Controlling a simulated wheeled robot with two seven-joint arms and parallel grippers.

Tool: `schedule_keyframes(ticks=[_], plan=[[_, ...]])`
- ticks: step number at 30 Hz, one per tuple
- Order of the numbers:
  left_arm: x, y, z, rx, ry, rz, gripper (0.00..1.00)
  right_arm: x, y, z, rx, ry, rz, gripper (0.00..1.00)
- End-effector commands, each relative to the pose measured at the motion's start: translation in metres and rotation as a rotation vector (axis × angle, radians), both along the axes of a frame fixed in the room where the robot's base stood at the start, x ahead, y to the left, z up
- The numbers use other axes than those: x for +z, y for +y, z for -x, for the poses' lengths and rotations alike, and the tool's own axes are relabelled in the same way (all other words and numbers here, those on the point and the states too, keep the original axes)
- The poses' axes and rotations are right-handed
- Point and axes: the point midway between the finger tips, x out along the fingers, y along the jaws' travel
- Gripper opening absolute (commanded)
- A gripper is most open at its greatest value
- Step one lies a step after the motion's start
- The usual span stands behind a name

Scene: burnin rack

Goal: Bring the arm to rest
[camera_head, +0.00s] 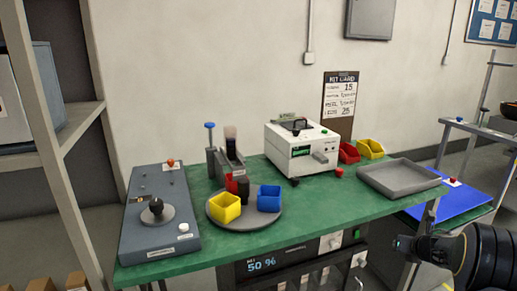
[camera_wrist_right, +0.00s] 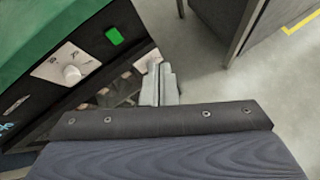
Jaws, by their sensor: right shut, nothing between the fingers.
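My right arm (camera_head: 465,255) comes in at the lower right of the head view, in front of the bench's right end. Its gripper cannot be made out clearly there. In the right wrist view my right gripper (camera_wrist_right: 160,86) is shut and empty, its pale fingers together. It is in open space beside the oven front (camera_wrist_right: 75,70), above the floor. I cannot tell its exact distance from the oven. My left gripper is not in view.
The green bench (camera_head: 335,208) carries a grey control box (camera_head: 160,240), a round tray (camera_head: 247,225) with yellow and blue bins, a white tester (camera_head: 300,150) and a grey tray (camera_head: 400,180). A side table with a blue mat (camera_head: 455,202) stands right.

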Motion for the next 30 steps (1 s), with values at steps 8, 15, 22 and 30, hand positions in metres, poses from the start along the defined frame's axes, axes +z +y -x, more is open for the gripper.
schedule_keyframes(ticks=[8,15,22,30], plan=[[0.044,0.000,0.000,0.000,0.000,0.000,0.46,0.163,0.020,0.092,-0.924,-0.333,-0.913,0.00],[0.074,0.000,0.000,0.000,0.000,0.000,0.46,0.188,0.130,0.220,-1.619,-0.168,-1.703,0.00],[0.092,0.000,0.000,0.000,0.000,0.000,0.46,0.179,0.242,0.321,-2.125,0.203,-2.008,0.00],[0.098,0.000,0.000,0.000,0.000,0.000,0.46,0.171,0.291,0.367,2.359,-0.408,2.025,0.00]])
